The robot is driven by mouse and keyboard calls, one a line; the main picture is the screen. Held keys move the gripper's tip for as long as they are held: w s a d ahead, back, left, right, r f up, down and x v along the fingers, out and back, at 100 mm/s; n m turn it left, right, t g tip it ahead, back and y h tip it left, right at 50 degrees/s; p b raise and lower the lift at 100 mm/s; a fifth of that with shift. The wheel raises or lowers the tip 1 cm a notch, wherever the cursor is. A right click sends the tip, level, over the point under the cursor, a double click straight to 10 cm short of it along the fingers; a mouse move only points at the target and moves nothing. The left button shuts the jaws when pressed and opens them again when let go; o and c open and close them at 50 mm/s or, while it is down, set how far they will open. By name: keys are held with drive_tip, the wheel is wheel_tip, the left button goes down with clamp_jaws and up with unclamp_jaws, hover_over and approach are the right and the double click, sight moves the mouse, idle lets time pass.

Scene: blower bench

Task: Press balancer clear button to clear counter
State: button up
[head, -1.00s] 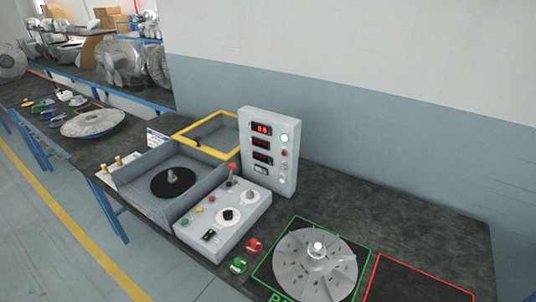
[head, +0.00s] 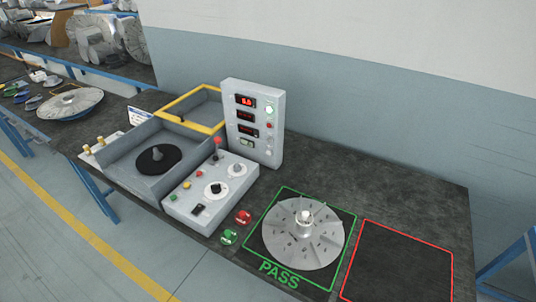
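The balancer stands on the dark bench, with a grey open box (head: 188,148) holding a black round plate (head: 157,159) and a spindle. Which button is the clear button is too small to read. A sloped control box (head: 210,193) in front carries knobs, small coloured buttons and a red-topped lever (head: 217,143). My gripper is not in view.
A finned impeller (head: 303,232) lies inside the green PASS square (head: 283,189). The red-outlined square (head: 400,265) beside it is empty. Another disc (head: 70,103) lies at far left.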

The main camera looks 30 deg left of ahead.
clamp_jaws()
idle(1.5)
